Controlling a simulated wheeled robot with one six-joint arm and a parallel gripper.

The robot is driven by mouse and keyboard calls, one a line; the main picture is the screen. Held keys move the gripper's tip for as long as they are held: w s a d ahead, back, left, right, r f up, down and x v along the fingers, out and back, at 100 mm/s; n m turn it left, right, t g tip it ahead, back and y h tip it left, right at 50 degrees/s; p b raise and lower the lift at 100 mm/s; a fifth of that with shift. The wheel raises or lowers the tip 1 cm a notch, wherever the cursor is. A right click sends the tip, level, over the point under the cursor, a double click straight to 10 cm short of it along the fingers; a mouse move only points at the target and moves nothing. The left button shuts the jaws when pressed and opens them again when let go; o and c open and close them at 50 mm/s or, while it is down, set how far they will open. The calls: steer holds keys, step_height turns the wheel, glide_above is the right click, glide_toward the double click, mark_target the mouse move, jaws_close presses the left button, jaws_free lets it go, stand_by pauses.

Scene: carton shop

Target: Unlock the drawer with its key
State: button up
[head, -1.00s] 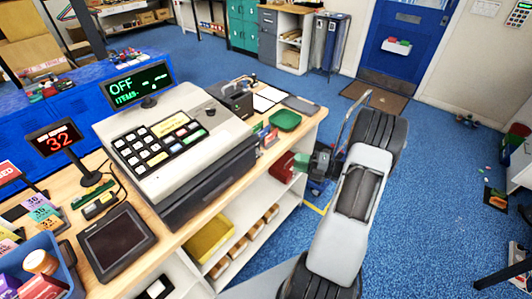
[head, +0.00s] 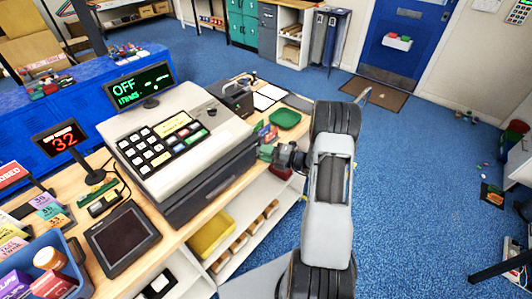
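The cash register (head: 160,125) stands on the wooden counter, its display reading OFF. Its dark lower body (head: 212,188), where a drawer front would be, faces the aisle and looks closed. A small dark round fitting (head: 211,111) sits on the top right; I cannot tell whether it is a lock. I cannot make out a key. My gripper (head: 281,156) is at the counter's right edge, right of the register, pointing left. Its fingers are small and dark, so their opening is unclear. A dark red thing (head: 283,173) shows just below it; I cannot tell whether they touch.
A green tray (head: 286,119), a dark box (head: 235,97) and small coloured items (head: 266,133) lie on the counter beyond the register. A card terminal (head: 122,236) and blue bin (head: 60,248) stand at the near left. Shelves (head: 240,245) are below the counter.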

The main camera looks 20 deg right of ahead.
steer(key=shift+c, duration=0.3)
jaws_close()
